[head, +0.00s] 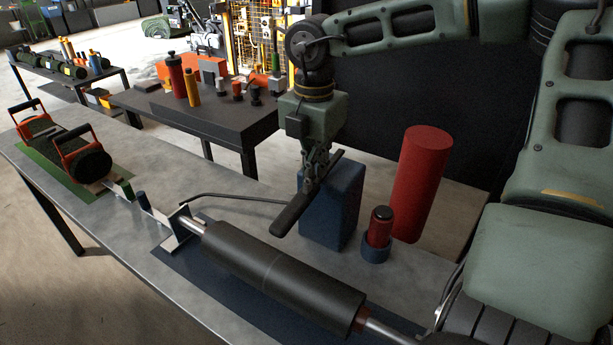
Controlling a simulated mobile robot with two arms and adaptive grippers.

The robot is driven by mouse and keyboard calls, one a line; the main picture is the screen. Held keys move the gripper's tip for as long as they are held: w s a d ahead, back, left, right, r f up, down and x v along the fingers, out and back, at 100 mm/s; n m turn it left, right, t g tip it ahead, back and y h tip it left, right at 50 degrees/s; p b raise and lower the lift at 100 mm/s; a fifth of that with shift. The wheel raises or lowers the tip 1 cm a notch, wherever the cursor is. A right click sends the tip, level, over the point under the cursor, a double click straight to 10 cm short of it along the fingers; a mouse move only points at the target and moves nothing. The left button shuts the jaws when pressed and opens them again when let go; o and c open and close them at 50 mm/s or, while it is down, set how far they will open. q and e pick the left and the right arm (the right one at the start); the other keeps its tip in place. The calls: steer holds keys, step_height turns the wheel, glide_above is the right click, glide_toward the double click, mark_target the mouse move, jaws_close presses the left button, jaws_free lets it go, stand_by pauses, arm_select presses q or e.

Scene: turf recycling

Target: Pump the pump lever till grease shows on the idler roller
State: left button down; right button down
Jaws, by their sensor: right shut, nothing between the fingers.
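The idler roller (262,262) is a thick black cylinder on a silver shaft, lying along the bench over a blue mat. I see no clear grease on it. A blue pump box (345,207) stands behind it. The dark pump lever (291,214) slants down from the top of the box toward the roller, with its wide end at the front. A thin dark hose (235,198) runs from the box side to the roller's left bracket. My right gripper (309,184) points down at the lever, shut and empty; whether it touches the lever I cannot tell. My left gripper is out of view.
A small red canister (379,228) sits in a blue holder right of the pump. A large red cylinder (423,183) stands behind it. A dark table (215,122) with bottles stands behind.

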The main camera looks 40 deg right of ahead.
steer(key=shift+f, duration=0.1)
steer(key=shift+d+f+b, duration=0.1)
steer(key=shift+f+b, duration=0.25)
steer(key=shift+b, duration=0.1)
steer(key=shift+s, duration=0.1)
step_height(320, 180, up, 7)
steer(key=p, duration=0.4)
steer(key=shift+d, duration=0.1)
steer(key=shift+r, duration=0.25)
step_height(320, 180, up, 7)
steer(key=p, duration=0.4)
